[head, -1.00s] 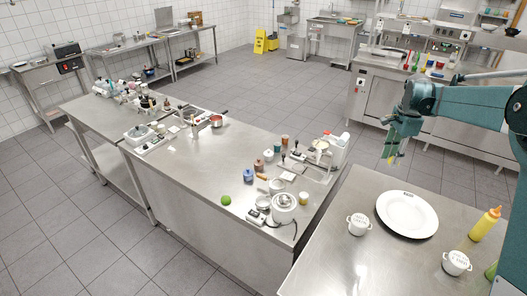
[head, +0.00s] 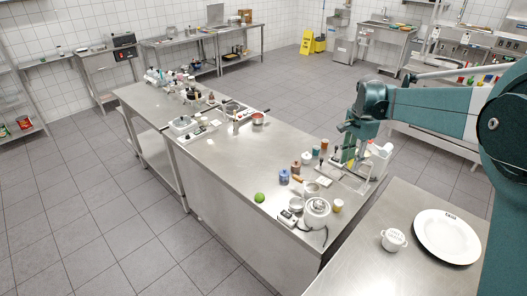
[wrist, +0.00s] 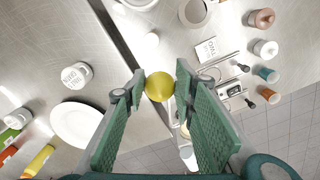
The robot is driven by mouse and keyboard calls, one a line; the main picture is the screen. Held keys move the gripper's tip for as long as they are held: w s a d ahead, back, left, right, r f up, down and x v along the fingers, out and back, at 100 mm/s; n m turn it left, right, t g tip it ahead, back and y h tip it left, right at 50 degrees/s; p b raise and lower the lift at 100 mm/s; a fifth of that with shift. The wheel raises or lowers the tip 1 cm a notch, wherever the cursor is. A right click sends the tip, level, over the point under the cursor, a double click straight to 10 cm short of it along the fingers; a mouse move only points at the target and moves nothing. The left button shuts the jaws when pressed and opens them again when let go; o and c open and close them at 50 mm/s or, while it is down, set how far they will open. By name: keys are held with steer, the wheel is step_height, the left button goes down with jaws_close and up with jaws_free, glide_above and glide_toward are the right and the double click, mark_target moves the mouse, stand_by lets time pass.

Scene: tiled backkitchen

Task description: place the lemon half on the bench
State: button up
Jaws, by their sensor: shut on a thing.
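My gripper (wrist: 158,88) is shut on the lemon half (wrist: 159,86), a round yellow piece between the two green fingertips in the wrist view. In the head view my gripper (head: 346,150) hangs in front of the far right end of the long steel bench (head: 225,165); the lemon half is not clear there. The wrist view looks down past the lemon half at bare steel and a dark gap between two worktops. The lemon half is held up, with the worktops below.
The long bench carries a green lime (head: 259,197), a white round appliance (head: 317,211), a blue jar (head: 284,176) and several small items. The long bench's middle has bare room.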

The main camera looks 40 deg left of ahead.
steer(key=s+a+n, duration=0.3)
steer(key=s+a, duration=0.9)
steer(key=n, duration=0.3)
glide_above(270, 209)
step_height(270, 209, down, 11)
steer(key=shift+s, duration=0.2)
steer(key=shift+f, duration=3.15)
steer(key=shift+f, duration=0.1)
steer(key=shift+f, duration=1.75)
steer(key=shift+f, duration=0.15)
